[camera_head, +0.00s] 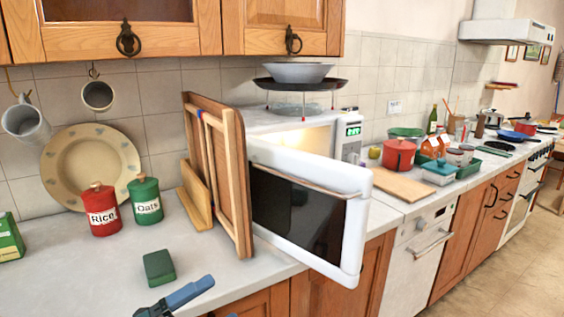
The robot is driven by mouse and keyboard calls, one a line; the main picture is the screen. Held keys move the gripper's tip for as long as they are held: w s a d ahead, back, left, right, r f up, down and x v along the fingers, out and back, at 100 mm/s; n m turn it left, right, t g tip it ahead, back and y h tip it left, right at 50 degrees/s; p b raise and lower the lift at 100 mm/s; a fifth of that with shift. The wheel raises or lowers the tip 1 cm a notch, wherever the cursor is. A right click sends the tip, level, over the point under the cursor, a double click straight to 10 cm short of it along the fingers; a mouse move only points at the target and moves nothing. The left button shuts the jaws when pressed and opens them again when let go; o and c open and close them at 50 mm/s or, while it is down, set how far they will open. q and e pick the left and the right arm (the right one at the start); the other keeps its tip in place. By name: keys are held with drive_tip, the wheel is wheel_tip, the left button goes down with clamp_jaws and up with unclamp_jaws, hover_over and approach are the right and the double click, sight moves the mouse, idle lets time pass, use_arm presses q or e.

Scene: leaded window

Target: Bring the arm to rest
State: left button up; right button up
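One of my grippers, seemingly the left (176,298), shows only in part at the bottom edge, blue and dark grey. It is over the front of the counter, and I cannot tell whether its fingers are open or shut. Nothing held shows in the visible part. Its arm is cut off by the picture's edge. My other gripper is not in view.
A dark green block (159,268) lies on the counter (225,275) near the gripper. The white microwave's door (310,205) stands open past the counter edge. Wooden boards (220,170) stand beside it. Red (102,212) and green (146,202) canisters stand behind.

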use_arm(q)
drive_tip(key=s+a+f+n+y+p, duration=0.1)
drive_tip(key=s+f+n+y, duration=0.6)
drive_tip(key=f+n, duration=0.4)
drive_tip(key=s+a+f+n+y+p, duration=0.1)
drive_tip(key=s+f+n+y, duration=0.6)
drive_tip(key=f+n, duration=0.5)
drive_tip(key=n, duration=0.4)
drive_tip(key=shift+s+a+n+g+y, duration=0.2)
drive_tip(key=shift+a+n+g+y, duration=0.1)
drive_tip(key=shift+g+y, duration=0.1)
